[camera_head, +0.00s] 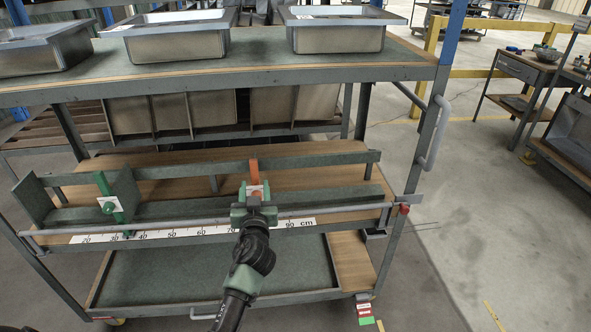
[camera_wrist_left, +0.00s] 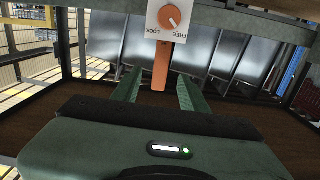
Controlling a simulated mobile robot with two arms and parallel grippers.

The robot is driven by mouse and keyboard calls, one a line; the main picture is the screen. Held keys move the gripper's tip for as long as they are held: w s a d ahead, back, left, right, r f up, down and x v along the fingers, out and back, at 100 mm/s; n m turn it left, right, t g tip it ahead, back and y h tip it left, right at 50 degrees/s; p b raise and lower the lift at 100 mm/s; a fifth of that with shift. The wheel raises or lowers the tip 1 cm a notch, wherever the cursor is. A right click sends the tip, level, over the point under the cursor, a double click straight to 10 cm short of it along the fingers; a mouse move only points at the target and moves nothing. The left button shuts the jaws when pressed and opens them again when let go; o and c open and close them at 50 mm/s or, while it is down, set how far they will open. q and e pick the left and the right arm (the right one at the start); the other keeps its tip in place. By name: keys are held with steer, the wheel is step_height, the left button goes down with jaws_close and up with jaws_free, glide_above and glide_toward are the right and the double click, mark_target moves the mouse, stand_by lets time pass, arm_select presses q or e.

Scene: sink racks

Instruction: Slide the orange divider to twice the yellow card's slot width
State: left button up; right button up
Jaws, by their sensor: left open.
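The orange divider (camera_head: 254,170) stands on the rack's middle shelf, right of centre. In the left wrist view its orange strip (camera_wrist_left: 161,66) and white FREE/LOCK plate with an orange knob (camera_wrist_left: 169,17) show upside down; I cannot tell the knob's setting. My left gripper (camera_head: 255,198) is at the divider's front. Its open fingers (camera_wrist_left: 160,80) appear on either side of the strip, contact unclear. A green divider (camera_head: 104,186) with its own white plate stands further left, near 30 to 40 on the cm scale (camera_head: 187,233). The arm and gripper hide part of the scale. No yellow card is distinguishable.
A grey front rail (camera_head: 165,224) runs along the shelf, with a red knob (camera_head: 404,209) at its right end. An upright end panel (camera_head: 33,198) stands at left. Metal sinks (camera_head: 337,37) sit on the top shelf above.

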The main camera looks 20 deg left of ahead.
mark_target(254, 167)
arm_select(q)
steer(key=shift+y, duration=0.3)
steer(key=w+a, duration=0.1)
steer(key=w, duration=0.1)
steer(key=w+a+r, duration=0.1)
steer(key=w, duration=0.1)
steer(key=w+a+r+p, duration=0.1)
steer(key=w, duration=0.1)
steer(key=shift+a+r, duration=0.2)
steer(key=shift+a, duration=0.15)
steer(key=shift+w+a, duration=0.25)
steer(key=shift+w, duration=0.2)
arm_select(e)
steer(key=shift+w+a+r, duration=0.2)
steer(key=shift+a+r, duration=0.1)
steer(key=shift+r, duration=0.2)
arm_select(q)
jaws_close()
arm_select(e)
steer(key=shift+d, duration=0.1)
arm_select(q)
steer(key=shift+f, duration=0.15)
arm_select(e)
steer(key=shift+s+a, duration=0.15)
steer(key=shift+a, duration=0.05)
